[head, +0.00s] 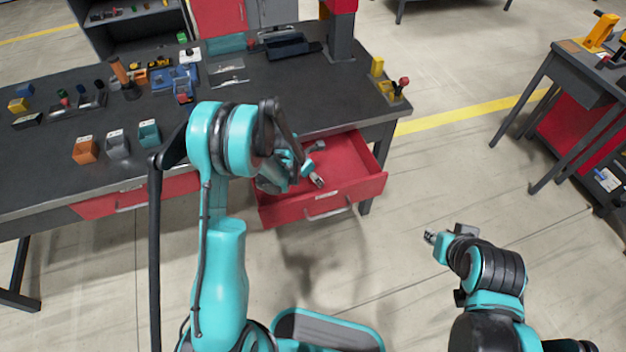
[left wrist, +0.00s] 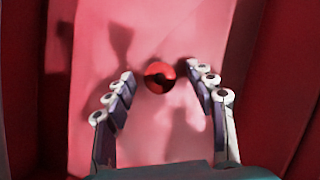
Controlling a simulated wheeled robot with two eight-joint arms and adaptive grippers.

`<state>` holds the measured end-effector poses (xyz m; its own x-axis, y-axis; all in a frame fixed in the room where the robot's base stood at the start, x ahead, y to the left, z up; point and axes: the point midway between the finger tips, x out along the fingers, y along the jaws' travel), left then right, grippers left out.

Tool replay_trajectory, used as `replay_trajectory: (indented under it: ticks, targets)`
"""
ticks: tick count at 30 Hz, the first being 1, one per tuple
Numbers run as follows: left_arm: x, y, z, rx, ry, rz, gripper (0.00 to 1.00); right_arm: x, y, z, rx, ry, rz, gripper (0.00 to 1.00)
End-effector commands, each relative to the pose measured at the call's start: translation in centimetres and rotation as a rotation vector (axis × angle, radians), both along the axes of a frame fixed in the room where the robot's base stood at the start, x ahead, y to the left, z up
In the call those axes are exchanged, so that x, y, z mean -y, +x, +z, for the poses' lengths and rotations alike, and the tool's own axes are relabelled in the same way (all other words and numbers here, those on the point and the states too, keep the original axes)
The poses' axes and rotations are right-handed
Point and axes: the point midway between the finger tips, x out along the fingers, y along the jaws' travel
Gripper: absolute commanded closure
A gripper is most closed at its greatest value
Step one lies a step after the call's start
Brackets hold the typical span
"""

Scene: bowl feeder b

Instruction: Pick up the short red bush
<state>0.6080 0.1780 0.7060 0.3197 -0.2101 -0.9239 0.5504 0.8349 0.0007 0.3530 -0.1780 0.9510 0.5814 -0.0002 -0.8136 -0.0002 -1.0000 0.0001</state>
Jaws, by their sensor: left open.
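The short red bush (left wrist: 160,77) shows in the left wrist view as a small round red piece with a dark centre, on the pink-red drawer floor. My left gripper (left wrist: 160,88) is open, with one finger on each side of the bush and a gap to both. In the head view my left gripper (head: 316,164) is inside the open red drawer (head: 350,160); the bush cannot be made out there. My right gripper (head: 430,238) is over bare floor at the right, away from the drawer; its fingers are too small to read.
The drawer walls (left wrist: 25,90) rise close on both sides of my left gripper. The dark workbench (head: 240,105) above carries orange, grey and teal bins (head: 117,145), a blue fixture (head: 175,80) and a yellow-and-red piece (head: 395,88). Open floor lies right of the drawer.

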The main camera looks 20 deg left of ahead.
Motion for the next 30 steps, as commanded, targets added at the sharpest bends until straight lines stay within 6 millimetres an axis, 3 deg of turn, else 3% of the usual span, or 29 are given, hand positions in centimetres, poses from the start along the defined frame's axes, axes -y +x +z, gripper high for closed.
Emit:
replay_trajectory:
  ticks: [2,8,19,30]
  targets:
    - [0.0,0.0,0.1,0.0,0.0,0.0,0.45,0.0,0.0,0.1,0.0,0.0,0.0,0.7]
    - [0.0,0.0,0.1,0.0,0.0,0.0,0.98,0.0,0.0,0.1,0.0,0.0,0.0,0.7]
    - [0.0,0.0,0.8,0.0,0.0,0.0,0.99,0.0,0.0,0.4,0.0,0.0,0.0,0.7]
    - [0.0,0.0,8.0,0.0,0.0,-0.001,0.99,0.0,0.0,3.6,0.0,0.0,0.0,0.7]
